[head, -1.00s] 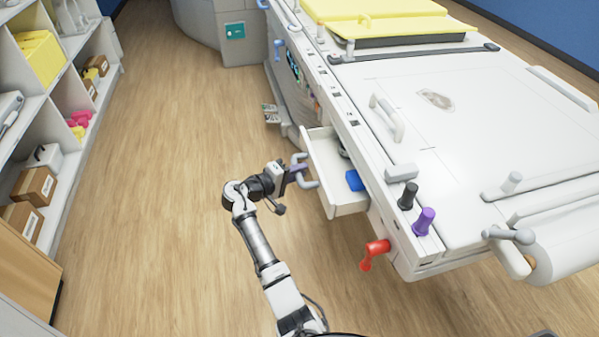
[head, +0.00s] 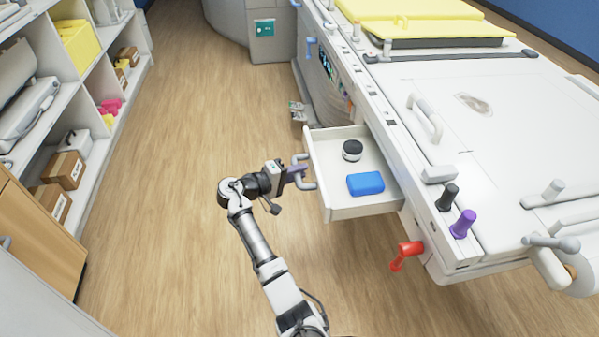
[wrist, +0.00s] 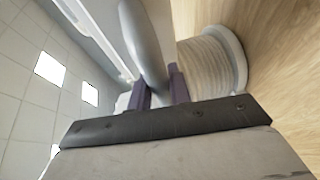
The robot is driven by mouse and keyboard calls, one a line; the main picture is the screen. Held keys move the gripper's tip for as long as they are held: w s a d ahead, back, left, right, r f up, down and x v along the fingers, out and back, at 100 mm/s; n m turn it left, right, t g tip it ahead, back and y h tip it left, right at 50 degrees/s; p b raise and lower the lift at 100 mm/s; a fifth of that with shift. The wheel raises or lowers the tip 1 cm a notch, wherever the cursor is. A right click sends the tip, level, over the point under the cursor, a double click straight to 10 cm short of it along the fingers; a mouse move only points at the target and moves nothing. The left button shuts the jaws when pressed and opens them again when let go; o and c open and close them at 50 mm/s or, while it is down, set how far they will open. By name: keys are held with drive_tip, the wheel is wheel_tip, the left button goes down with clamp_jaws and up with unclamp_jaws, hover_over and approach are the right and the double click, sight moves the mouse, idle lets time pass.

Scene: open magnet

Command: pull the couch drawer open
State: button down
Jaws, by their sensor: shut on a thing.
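The couch drawer (head: 345,211) stands well out from the side of the white couch (head: 500,150). Inside it lie a blue block (head: 365,183) and a small jar with a black lid (head: 352,151). A grey bar handle (head: 303,158) is on the drawer's front. My gripper (head: 299,173) is shut on this handle at the drawer's left. In the wrist view the purple fingers (wrist: 160,88) sit on both sides of the grey handle bar (wrist: 143,45). The fingertips are partly hidden behind the bar.
Shelves (head: 75,110) with boxes line the left side. A red lever (head: 405,254) sticks out below the couch's edge, right of the drawer. Black (head: 447,197) and purple (head: 463,223) knobs stand on the couch corner.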

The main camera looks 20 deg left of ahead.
drive_tip(key=c, duration=1.3)
unclamp_jaws()
drive_tip(key=b+v, duration=0.2)
drive_tip(key=v, duration=1.2)
drive_tip(key=shift+r, duration=0.1)
